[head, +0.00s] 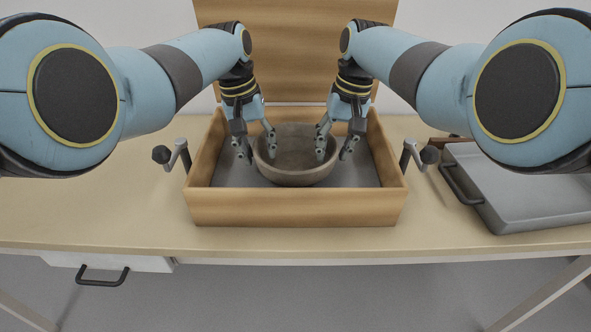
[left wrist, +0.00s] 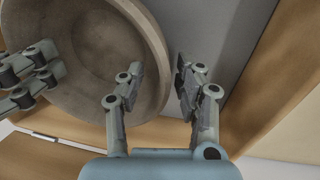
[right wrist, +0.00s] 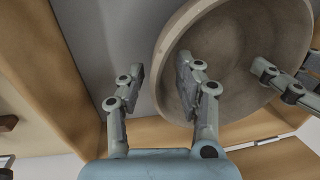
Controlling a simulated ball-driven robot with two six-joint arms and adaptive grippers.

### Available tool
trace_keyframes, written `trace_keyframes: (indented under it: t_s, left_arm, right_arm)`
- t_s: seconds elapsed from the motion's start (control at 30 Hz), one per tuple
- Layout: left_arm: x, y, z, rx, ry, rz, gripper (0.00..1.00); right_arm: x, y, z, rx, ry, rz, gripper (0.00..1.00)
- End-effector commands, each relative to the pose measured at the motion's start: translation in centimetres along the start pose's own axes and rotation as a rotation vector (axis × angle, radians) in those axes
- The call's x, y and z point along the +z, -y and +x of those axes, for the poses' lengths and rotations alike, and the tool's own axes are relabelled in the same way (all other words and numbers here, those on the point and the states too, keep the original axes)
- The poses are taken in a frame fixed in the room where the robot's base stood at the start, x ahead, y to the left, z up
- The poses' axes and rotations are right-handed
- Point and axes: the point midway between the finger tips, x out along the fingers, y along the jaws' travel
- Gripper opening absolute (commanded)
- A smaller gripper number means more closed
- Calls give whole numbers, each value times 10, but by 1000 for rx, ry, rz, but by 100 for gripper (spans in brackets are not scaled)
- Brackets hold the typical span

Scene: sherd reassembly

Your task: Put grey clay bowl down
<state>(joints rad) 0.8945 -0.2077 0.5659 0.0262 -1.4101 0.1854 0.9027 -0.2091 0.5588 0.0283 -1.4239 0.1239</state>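The grey clay bowl (head: 293,178) stands upright inside an open wooden box (head: 290,208), over its grey floor; I cannot tell if its base touches. My left gripper (head: 258,154) is at the bowl's left rim, one finger inside and one outside. In the left wrist view the bowl (left wrist: 95,45) has its rim between the parted fingers, with a gap at the outer finger. My right gripper (head: 333,154) straddles the right rim likewise. In the right wrist view the bowl (right wrist: 225,40) shows a gap between its wall and the outer finger. Both grippers look open.
The box's raised wooden lid (head: 295,60) stands behind. Dark-knobbed clamps (head: 178,155) and (head: 418,155) flank the box. A grey lidded case (head: 520,185) with a black handle lies at the right. The table (head: 100,215) is clear at the left.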

Motion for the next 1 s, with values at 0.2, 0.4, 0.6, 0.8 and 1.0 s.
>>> trace_keyframes:
  t_s: [0.2, 0.4, 0.6, 0.8, 1.0]
  left_arm:
    - [-1, 0, -35, 1, -6, 0, 35]
    - [-1, 0, -81, 0, -5, 0, 35]
    - [-1, 0, -108, 0, -3, -1, 35]
    - [0, 0, -115, 0, -2, -1, 35]
    - [0, 0, -114, 0, -1, -1, 35]
  right_arm:
    - [0, 0, 0, 0, -1, 0, 34]
    - [0, 0, 0, 0, -1, 0, 34]
    - [0, 0, 0, 0, -1, 0, 34]
    - [-1, 0, -10, -1, -3, 0, 34]
    - [-2, 0, -46, -1, -7, 0, 34]
